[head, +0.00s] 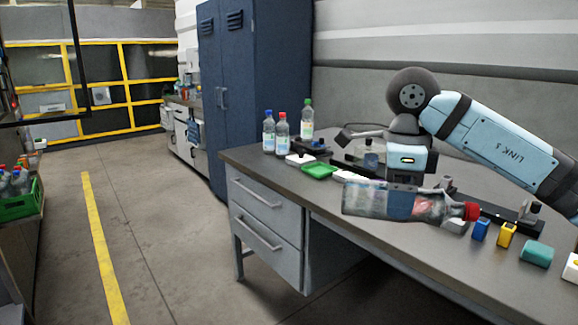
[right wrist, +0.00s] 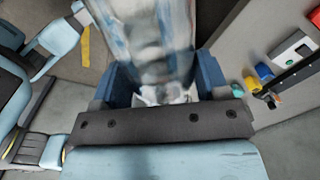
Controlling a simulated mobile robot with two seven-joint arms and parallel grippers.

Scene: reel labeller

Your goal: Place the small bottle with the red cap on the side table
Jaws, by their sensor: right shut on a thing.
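My right gripper (head: 403,198) is shut around the middle of a clear bottle (head: 362,199) with a red cap (head: 472,211). The bottle lies nearly level in the head view, cap to the right, in front of the desk's edge and top. In the right wrist view the bottle (right wrist: 150,40) sits between the blue fingers (right wrist: 160,88); its cap is not seen there. Another red-capped bottle (head: 282,135) stands on the desk (head: 350,260) at its far left. I cannot tell which surface is the side table. My left gripper is not in view.
A blue-capped bottle (head: 268,134) and a green-capped bottle (head: 307,120) stand near the desk's far corner. A green tray (head: 319,171) and small coloured blocks (head: 507,234) lie on the desk. A green crate (head: 25,200) with bottles is at left. The floor between is clear.

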